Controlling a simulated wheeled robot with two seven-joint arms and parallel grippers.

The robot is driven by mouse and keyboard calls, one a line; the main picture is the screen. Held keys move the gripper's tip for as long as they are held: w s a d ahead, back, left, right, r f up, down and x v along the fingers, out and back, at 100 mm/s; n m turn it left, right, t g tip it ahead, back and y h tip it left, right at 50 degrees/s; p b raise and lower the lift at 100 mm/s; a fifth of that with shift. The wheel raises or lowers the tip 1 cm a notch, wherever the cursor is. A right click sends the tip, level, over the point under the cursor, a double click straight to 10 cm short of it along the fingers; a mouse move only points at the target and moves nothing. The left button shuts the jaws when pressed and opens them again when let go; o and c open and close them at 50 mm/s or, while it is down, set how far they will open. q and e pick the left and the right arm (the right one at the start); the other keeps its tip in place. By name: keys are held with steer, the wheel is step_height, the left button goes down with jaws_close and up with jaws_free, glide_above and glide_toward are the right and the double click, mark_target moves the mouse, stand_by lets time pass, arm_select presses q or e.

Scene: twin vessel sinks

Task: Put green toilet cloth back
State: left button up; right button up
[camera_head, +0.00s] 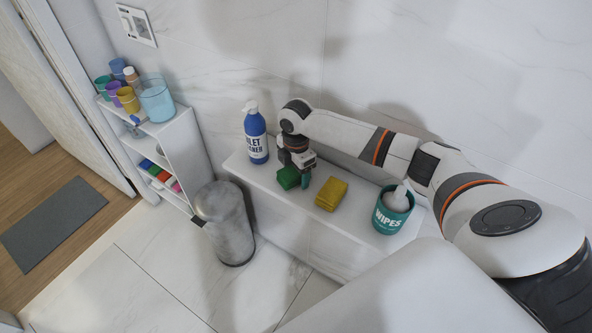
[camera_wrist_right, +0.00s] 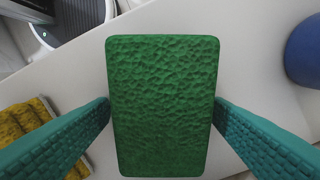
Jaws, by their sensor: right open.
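The green cloth (camera_head: 288,178) looks like a thick textured block and lies on the white ledge (camera_head: 357,233). In the right wrist view the green cloth (camera_wrist_right: 162,105) fills the middle of the picture. My right gripper (camera_head: 305,180) is right at the cloth from above. Its teal fingers are open, one on each side of the cloth, with no clear grip on it. My left gripper is not in view.
A yellow cloth (camera_head: 331,194) lies beside the green one. A blue cleaner bottle (camera_head: 256,135) stands close behind, and a teal wipes tub (camera_head: 391,212) to the right. A grey bin (camera_head: 224,224) and a white shelf (camera_head: 188,146) with coloured cloths are left.

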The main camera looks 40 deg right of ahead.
step_height(320, 180, up, 12)
steer(key=b, duration=0.1)
steer(key=shift+r, duration=0.15)
stand_by(0.6)
